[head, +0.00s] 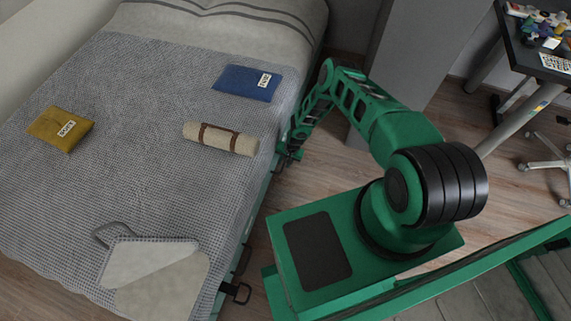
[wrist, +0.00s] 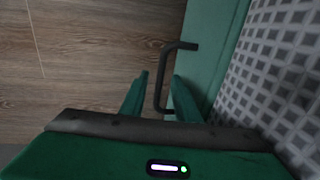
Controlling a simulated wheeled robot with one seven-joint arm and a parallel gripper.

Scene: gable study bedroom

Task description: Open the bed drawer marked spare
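The bed (head: 150,120) has a green side with drawer fronts under a grey patterned blanket. In the wrist view a green drawer front (wrist: 205,60) carries a dark bar handle (wrist: 160,80). My gripper (wrist: 161,77) has its two green fingers apart, one on each side of the handle bar; I cannot tell whether either touches it. In the head view my gripper (head: 290,152) is low against the bed's side, partly hidden by my arm. No drawer marking is readable, so I cannot tell which drawer this is. The drawer looks shut.
Another dark handle (head: 238,292) sticks out of the bed's side nearer to me. On the bed lie a blue pouch (head: 248,82), a rolled cream bundle (head: 220,138), a mustard pouch (head: 60,129) and a pale bag (head: 150,265). Wooden floor (head: 335,150) shows beside the bed.

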